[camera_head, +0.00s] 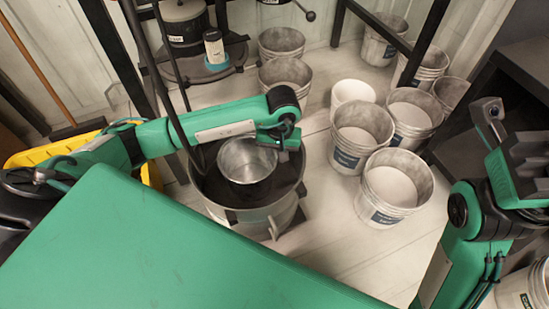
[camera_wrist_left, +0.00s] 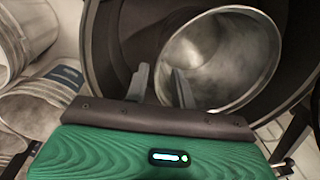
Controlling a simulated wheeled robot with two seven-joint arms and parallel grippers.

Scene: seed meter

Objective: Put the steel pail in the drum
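The steel pail (camera_head: 246,160) is a shiny, empty bucket, mouth up, inside the mouth of the dark drum (camera_head: 268,215). In the left wrist view the pail (camera_wrist_left: 225,60) appears tilted by the view angle, with the drum's dark interior (camera_wrist_left: 130,40) around it. My left gripper (camera_wrist_left: 160,85) is at the pail's rim, one finger outside and one over the inside; the fingers are apart with a gap between them. In the head view the left gripper (camera_head: 280,140) is over the drum's right side. The pail's underside is hidden. My right gripper (camera_head: 525,165) is at the right edge, its fingers unclear.
Several white buckets (camera_head: 398,185) stand right of the drum, and more buckets (camera_head: 285,73) stand behind it. A dark frame (camera_head: 425,40) rises at the back. A black shelf (camera_head: 510,75) is at right. Bare floor (camera_head: 325,240) lies in front of the buckets.

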